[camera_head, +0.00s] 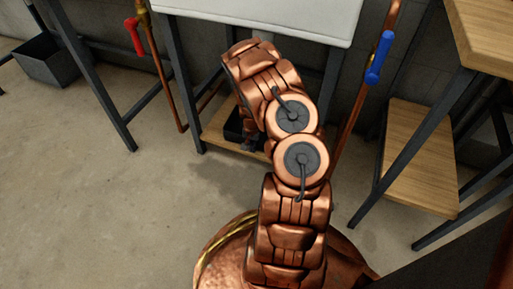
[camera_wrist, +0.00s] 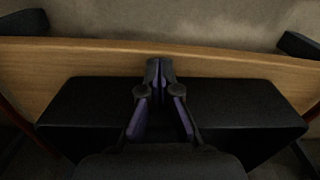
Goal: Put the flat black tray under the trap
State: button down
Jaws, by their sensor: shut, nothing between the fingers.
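A black tray (camera_head: 232,127) sits on a low wooden shelf (camera_head: 217,137) under the white panel in the head view, partly hidden by my arm. In the wrist view the black tray (camera_wrist: 80,108) spans most of the width on the wooden board (camera_wrist: 60,60). My gripper (camera_wrist: 160,66) is shut and empty, its fingertips over the tray's middle near the board's edge. I cannot tell whether they touch the tray. In the head view only part of my gripper (camera_head: 249,144) shows beside the tray. I cannot make out the trap; my arm covers much of that area.
A red-handled valve (camera_head: 134,36) and a blue-handled valve (camera_head: 379,57) flank the white panel (camera_head: 270,18). Dark metal legs (camera_head: 180,85) frame the shelf. A wooden stand (camera_head: 420,160) is at right, a grey bin (camera_head: 55,62) at far left. The concrete floor (camera_head: 90,200) is clear at left.

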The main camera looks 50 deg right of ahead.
dwell(0.3)
jog(key=s+a+r+p, duration=0.2)
jog(key=a+r+p, duration=0.1)
jog(key=r+p, duration=0.4)
jog(key=shift+a+r+p, duration=0.25)
jog(key=shift+r+p, duration=0.05)
jog(key=shift+r, duration=1.2)
